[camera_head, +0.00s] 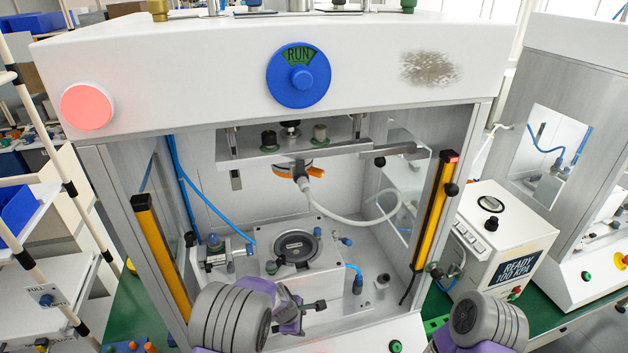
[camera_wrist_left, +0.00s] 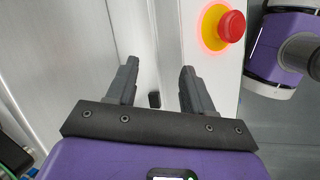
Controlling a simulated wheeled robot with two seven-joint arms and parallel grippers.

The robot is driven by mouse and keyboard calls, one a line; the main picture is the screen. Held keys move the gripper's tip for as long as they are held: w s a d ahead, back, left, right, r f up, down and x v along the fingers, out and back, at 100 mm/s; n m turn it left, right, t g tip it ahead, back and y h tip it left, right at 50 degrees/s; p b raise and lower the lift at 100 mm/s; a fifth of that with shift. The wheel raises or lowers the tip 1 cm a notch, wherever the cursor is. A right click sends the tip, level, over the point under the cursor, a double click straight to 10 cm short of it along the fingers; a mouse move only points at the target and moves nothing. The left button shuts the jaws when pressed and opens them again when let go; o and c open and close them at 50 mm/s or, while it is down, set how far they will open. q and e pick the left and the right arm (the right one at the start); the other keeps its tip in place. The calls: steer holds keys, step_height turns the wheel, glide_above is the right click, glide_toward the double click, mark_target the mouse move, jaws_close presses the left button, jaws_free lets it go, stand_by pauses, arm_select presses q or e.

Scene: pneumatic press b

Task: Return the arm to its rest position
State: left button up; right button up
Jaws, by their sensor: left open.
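My left gripper (camera_head: 305,318) is at the lower front of the press (camera_head: 290,110), in front of or just inside its opening; I cannot tell which. In the left wrist view the gripper (camera_wrist_left: 158,85) has its two dark fingers apart, with nothing between them. A red push button on a yellow ring (camera_wrist_left: 230,26) is to the right of the fingers, apart from them. My right arm (camera_head: 488,322) shows only a grey joint and a purple link at the bottom right of the head view. Its gripper is out of view.
The press has a blue RUN dial (camera_head: 298,75) and a lit red lamp (camera_head: 87,106). Yellow posts (camera_head: 165,255) and (camera_head: 434,215) flank the opening. Inside is a fixture with a round dark part (camera_head: 294,248). A white box reading READY 100 KPA (camera_head: 505,235) stands on the right.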

arm_select(q)
steer(key=shift+m+g+y, duration=0.3)
steer(key=shift+m+g, duration=0.1)
steer(key=shift+m, duration=0.4)
steer(key=s+a+f, duration=0.3)
steer(key=s+f, duration=0.1)
steer(key=shift+a+f, duration=0.15)
steer(key=shift+a, duration=0.2)
steer(key=s+a+f+m, duration=0.1)
steer(key=s+f, duration=0.1)
steer(key=s, duration=0.1)
steer(key=s+a+f+m+g, duration=0.1)
steer(key=s+f, duration=0.1)
steer(key=s, duration=0.1)
steer(key=s+a+f+m, duration=0.2)
steer(key=s, duration=0.1)
steer(key=shift+a, duration=0.1)
steer(key=s+d+f+m+g+h, duration=0.1)
steer(key=s+d+m+h, duration=0.15)
steer(key=s+m, duration=0.9)
step_height(320, 180, down, 14)
steer(key=s+n+b, duration=0.2)
steer(key=b, duration=1.1)
steer(key=shift+n+b, duration=0.35)
steer(key=shift+b, duration=0.05)
